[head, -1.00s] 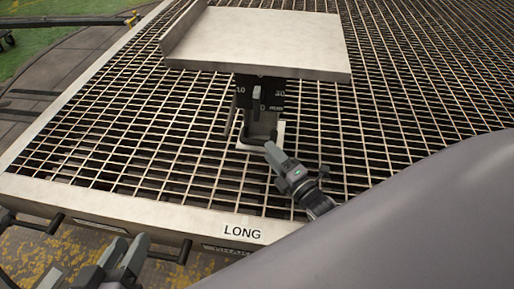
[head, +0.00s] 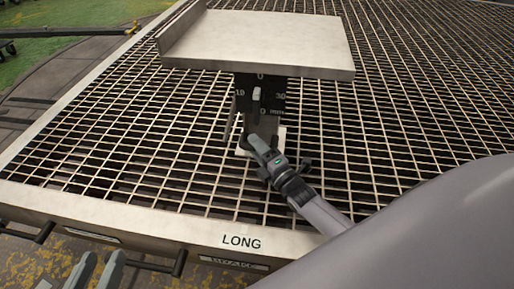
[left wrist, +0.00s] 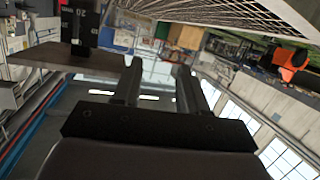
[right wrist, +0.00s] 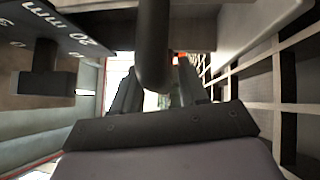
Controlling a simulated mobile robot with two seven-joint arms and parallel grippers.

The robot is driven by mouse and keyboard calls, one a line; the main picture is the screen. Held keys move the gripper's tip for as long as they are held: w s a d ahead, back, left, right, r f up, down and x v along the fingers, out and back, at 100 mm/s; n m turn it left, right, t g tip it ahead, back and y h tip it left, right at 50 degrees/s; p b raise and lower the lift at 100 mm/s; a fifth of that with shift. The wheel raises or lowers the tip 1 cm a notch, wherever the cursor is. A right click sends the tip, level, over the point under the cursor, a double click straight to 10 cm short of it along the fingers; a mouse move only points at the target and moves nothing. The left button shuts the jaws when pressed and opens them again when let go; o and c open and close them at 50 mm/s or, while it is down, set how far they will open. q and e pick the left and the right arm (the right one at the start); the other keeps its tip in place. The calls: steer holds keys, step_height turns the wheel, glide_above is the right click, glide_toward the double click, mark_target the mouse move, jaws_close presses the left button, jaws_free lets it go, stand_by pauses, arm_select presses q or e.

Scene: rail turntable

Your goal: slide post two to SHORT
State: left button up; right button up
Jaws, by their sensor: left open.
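A post (head: 262,105) with a black scale plate marked in mm and a pale pointer stands on the grating, under a flat metal tray (head: 270,42). Its number cannot be read. The word LONG (head: 241,242) is on the deck's front edge; SHORT is not visible. My right gripper (head: 252,143) is low at the post's foot. In the right wrist view its fingers (right wrist: 158,85) stand apart, with a dark rounded bar (right wrist: 154,45) across the gap; contact is unclear. My left gripper (head: 95,268) is open and empty before the deck's front edge.
The open grating (head: 130,150) spreads around the post, with free room to its left. Dark handles (head: 178,264) stick out below the front edge, near my left gripper. A label, apparently BRAKE (head: 233,263), is there too. My right arm covers the lower right.

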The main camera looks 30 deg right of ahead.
jaws_close()
steer(key=shift+s+d, duration=0.25)
steer(key=shift+d, duration=0.1)
steer(key=s+d+p, duration=0.1)
steer(key=s+d, duration=0.1)
steer(key=s+d+p, duration=0.1)
steer(key=s+d, duration=0.1)
steer(key=d, duration=0.1)
steer(key=s+d, duration=0.2)
steer(key=d, duration=0.1)
steer(key=shift+s+d+p, duration=0.2)
steer(key=shift+p, duration=0.2)
steer(key=s+d, duration=0.2)
steer(key=d, duration=0.1)
steer(key=s+d, duration=0.3)
steer(key=d, duration=0.1)
steer(key=s+d, duration=0.3)
steer(key=d, duration=0.1)
steer(key=shift+s+f, duration=0.1)
steer(key=shift+s, duration=0.05)
arm_select(q)
steer(key=shift+w+d+n+g+h, duration=0.25)
steer(key=shift+d+n+g+h, duration=0.15)
steer(key=shift+d+g, duration=0.4)
steer(key=shift+r, duration=0.1)
arm_select(e)
steer(key=shift+a, duration=0.1)
steer(key=shift+o, duration=1.2)
jaws_free()
